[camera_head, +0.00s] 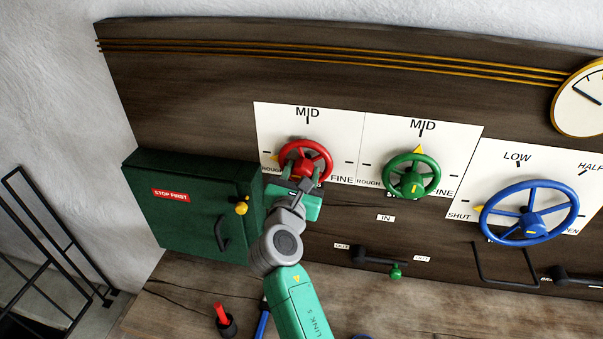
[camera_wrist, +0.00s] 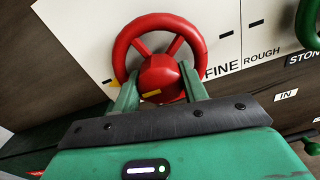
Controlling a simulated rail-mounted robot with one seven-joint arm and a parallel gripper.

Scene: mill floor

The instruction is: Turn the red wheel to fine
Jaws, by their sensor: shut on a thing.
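The red wheel (camera_head: 318,151) is on a white dial plate marked ROUGH, MID and FINE, on the dark wooden panel. A small yellow pointer (camera_head: 274,157) shows at its left rim, near the left tick on the ROUGH side. The FINE label (camera_head: 342,180) is at the lower right. My gripper (camera_head: 305,182) reaches the wheel from below and is shut on it. In the wrist view the red wheel (camera_wrist: 157,22) has my gripper's green fingers (camera_wrist: 160,92) on both sides of its hub. The fingertips' exact contact is partly hidden.
A green wheel (camera_head: 428,165) is close on the right, with a blue wheel (camera_head: 531,187) farther right. A green box (camera_head: 190,228) marked STOP FIRST juts out on the left, with a yellow knob (camera_head: 241,208). Levers and a red-handled tool (camera_head: 220,311) are below.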

